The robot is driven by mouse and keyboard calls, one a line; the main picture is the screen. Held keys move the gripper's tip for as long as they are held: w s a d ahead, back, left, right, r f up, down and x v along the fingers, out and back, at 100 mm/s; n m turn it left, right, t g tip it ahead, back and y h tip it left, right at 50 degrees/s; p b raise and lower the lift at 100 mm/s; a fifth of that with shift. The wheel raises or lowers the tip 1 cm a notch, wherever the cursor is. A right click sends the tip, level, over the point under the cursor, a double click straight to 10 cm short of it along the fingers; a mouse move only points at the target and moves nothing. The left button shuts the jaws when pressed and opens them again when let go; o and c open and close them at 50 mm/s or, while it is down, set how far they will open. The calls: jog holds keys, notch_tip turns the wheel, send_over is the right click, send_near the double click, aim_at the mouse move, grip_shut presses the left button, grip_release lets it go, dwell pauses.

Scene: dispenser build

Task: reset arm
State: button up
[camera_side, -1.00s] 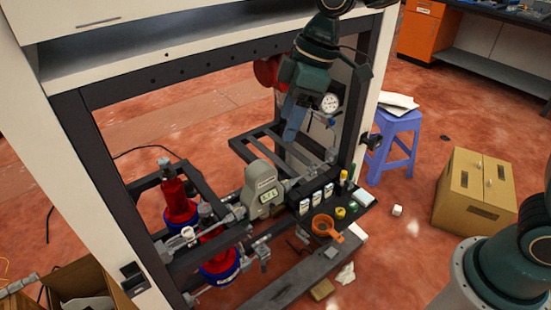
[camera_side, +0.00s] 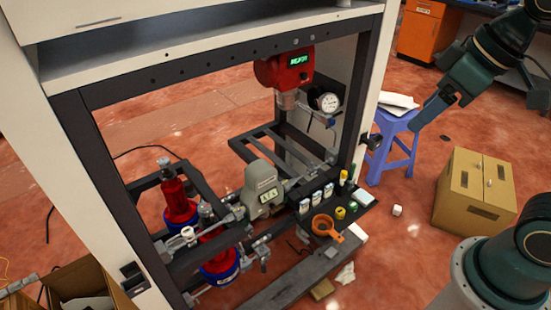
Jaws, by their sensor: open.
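My gripper (camera_side: 432,112) is at the upper right, outside the dispenser frame, in front of the blue stool as seen from the camera. It is open, and I see nothing held in it. My arm comes in from the right edge. The dispenser frame (camera_side: 72,150) stands at left and centre, with a red meter (camera_side: 284,69) with a lit green display under its top beam. A round pressure gauge (camera_side: 329,102) is beside the meter. A grey meter with a display (camera_side: 262,190) sits lower on the pipes.
A blue stool (camera_side: 397,124) holds papers. A cardboard box (camera_side: 476,190) stands on the floor at right. Small bottles (camera_side: 317,197) and an orange funnel (camera_side: 323,225) sit on a dark shelf. Red and blue cylinders (camera_side: 178,200) stand at left. The reddish floor between frame and box is mostly clear.

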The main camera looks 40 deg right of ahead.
jog(key=s+d+f+m, duration=0.1)
jog(key=s+d+m, duration=0.1)
jog(key=s, duration=0.3)
jog(key=shift+d+f+t+h, duration=0.3)
jog(key=shift+f+h, duration=0.1)
jog(key=w+a+f+m, duration=0.2)
jog(key=w+a+m, duration=0.1)
jog(key=w, duration=0.7)
jog(key=w+a+f+m+y, duration=0.1)
jog(key=w+a+f+m, duration=0.2)
jog(key=w, duration=0.6)
jog(key=w+a+m, duration=0.3)
jog(key=w+a, duration=0.1)
jog(key=w, duration=0.6)
jog(key=w+a+f+m+y, duration=0.1)
jog(key=w+a+f+m, duration=0.1)
jog(key=w+a+f, duration=0.3)
jog(key=w+a+f+m, duration=0.1)
jog(key=w+a+f, duration=0.25)
jog(key=f, duration=0.35)
jog(key=w+a+f+m, duration=0.2)
jog(key=a+f, duration=0.2)
jog(key=f, duration=0.5)
jog(key=w+a+f+m, duration=0.2)
jog(key=a+f, duration=0.2)
jog(key=f, duration=0.6)
jog(key=shift+t+y, duration=0.3)
jog(key=shift+y, duration=0.1)
jog(key=shift+w+f, duration=0.1)
jog(key=shift+f, duration=0.05)
